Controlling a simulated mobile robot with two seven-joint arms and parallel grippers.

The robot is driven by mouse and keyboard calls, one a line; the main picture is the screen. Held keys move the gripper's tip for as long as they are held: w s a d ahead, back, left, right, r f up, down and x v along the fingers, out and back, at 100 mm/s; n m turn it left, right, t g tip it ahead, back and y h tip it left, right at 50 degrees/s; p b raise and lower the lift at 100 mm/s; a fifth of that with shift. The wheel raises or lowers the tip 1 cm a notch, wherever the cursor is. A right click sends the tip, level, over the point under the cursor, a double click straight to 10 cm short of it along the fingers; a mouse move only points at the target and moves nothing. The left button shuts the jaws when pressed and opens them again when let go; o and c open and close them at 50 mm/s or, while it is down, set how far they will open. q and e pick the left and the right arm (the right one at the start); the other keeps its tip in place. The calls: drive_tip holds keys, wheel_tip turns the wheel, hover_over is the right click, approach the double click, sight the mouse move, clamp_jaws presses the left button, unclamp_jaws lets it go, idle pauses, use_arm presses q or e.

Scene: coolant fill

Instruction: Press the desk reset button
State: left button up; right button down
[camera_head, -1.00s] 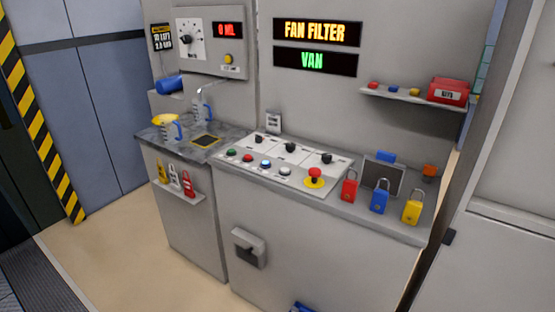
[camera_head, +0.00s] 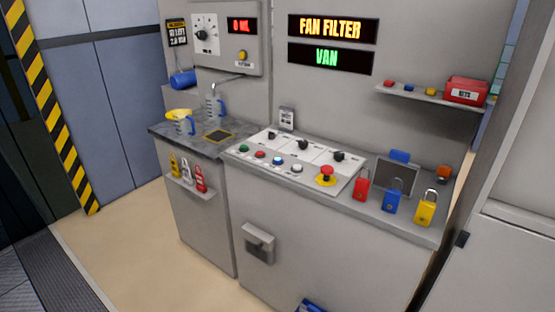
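The desk panel (camera_head: 313,158) is a light, sloped board on the grey desk. Along its front edge run a green button (camera_head: 243,148), a red button (camera_head: 260,154), a blue button (camera_head: 278,160) and a white button (camera_head: 296,168). A larger red mushroom button (camera_head: 326,173) on a yellow base sits at the panel's right end. The blue button looks bright, as if lit. Labels are too small to read, so I cannot tell which one is reset. Neither of my grippers is in view.
Red (camera_head: 361,189), blue (camera_head: 392,202) and yellow (camera_head: 425,208) padlocks stand right of the panel. Black knobs sit behind the buttons. A dark counter (camera_head: 205,146) with jugs lies left. A switch box (camera_head: 258,243) juts from the desk front. Tan floor before the desk is mostly clear.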

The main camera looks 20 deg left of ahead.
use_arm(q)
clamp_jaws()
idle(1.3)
